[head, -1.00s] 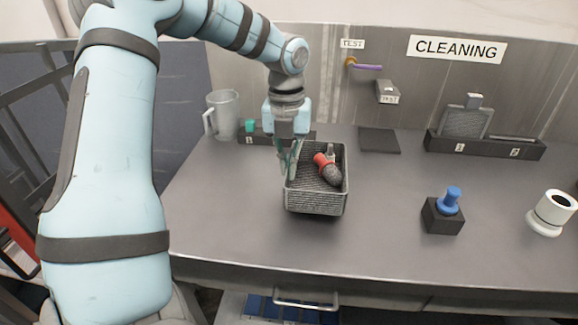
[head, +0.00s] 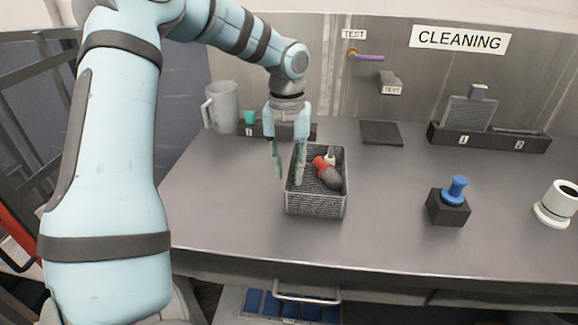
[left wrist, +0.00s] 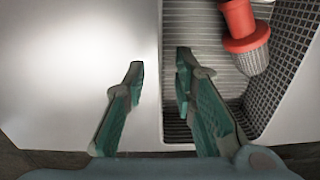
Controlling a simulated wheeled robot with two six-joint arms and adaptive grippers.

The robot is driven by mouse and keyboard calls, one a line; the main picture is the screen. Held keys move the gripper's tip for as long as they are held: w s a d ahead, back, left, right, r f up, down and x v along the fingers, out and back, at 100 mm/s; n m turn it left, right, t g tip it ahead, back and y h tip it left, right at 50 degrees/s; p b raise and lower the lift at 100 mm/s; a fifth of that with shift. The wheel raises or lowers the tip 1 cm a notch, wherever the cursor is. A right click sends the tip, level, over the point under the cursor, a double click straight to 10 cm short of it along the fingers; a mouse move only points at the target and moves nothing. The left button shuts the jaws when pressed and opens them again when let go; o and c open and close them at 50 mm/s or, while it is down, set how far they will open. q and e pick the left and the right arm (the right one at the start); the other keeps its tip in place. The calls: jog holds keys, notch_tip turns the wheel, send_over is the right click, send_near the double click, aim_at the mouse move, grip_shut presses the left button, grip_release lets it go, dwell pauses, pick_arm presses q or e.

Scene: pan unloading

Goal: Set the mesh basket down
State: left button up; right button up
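The grey mesh basket (head: 316,204) rests on the grey worktop, upright, in the head view. It holds a red fitting with a dark mesh end (head: 328,173) and a small pale piece (head: 329,154). My left gripper (head: 287,179) is open at the basket's left side, one finger outside the wall and one over the inside. In the left wrist view, the basket's left wall (left wrist: 162,75) runs between the spread fingertips (left wrist: 160,75), with a gap on both sides. The red fitting (left wrist: 240,30) lies inside to the right. My right gripper is not in view.
A clear jug (head: 222,107) and a small dark rack with a teal piece (head: 249,117) stand behind. A blue-handled piece on a black block (head: 448,207) and a white cylinder (head: 556,206) stand right. A dark mat (head: 381,133) lies at back.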

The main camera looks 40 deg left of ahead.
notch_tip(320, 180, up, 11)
jog(key=p, duration=1)
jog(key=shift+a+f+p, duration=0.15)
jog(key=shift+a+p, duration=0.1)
jog(key=shift+p, duration=0.1)
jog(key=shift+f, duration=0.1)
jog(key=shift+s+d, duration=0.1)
